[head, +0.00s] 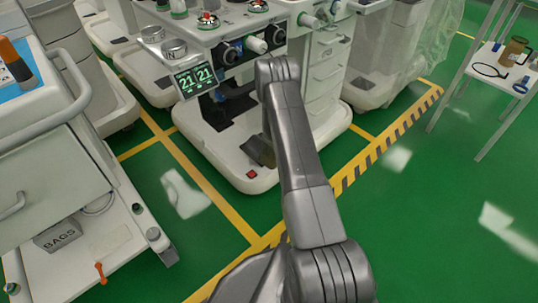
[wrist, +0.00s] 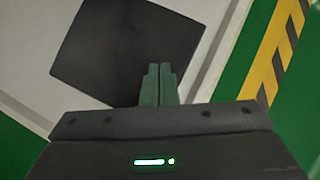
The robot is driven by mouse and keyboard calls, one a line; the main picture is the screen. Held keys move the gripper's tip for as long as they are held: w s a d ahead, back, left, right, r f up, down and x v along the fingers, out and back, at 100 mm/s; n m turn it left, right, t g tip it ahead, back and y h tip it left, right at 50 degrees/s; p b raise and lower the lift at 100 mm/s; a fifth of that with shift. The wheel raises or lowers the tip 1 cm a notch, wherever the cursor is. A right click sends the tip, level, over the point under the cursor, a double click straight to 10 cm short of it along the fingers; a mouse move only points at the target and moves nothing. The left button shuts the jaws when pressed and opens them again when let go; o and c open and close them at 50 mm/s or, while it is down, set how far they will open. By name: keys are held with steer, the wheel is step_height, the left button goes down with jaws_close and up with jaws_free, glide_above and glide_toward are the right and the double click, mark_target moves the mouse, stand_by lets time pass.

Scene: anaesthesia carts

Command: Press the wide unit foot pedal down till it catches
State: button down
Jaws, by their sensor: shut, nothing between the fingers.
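The foot pedal is a dark flat plate (head: 258,151) on the front of the white base of the wide unit (head: 225,150), just left of my arm in the head view. In the wrist view a dark square plate (wrist: 128,45), which looks like this pedal, lies on the pale base. My gripper (wrist: 160,70) is shut and empty; its green-grey fingertips overlap the plate's lower right part in the picture. I cannot tell whether they touch it or how far the pedal is down.
A small red block (head: 251,174) sits at the base's front edge. A white cart (head: 60,180) stands at the left, with an orange lever (head: 100,272) low on it. A side table (head: 490,70) stands at the right. Green floor with yellow lines is clear at front right.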

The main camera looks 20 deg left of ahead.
step_height(320, 180, down, 2)
steer(key=shift+f+b, duration=0.1)
steer(key=shift+b, duration=1)
steer(key=shift+r, duration=0.3)
steer(key=shift+s, duration=0.4)
steer(key=shift+s+d+r+b, duration=0.1)
steer(key=shift+s+r+b, duration=0.2)
steer(key=shift+s, duration=0.25)
steer(key=shift+s+d+r+b, duration=0.15)
steer(key=shift+s+b, duration=0.1)
steer(key=shift+s, duration=0.3)
steer(key=a+p+v, duration=0.1)
steer(key=p+v, duration=0.3)
steer(key=v, duration=0.9)
steer(key=shift+s+d+r, duration=0.25)
steer(key=shift+d+r, duration=0.15)
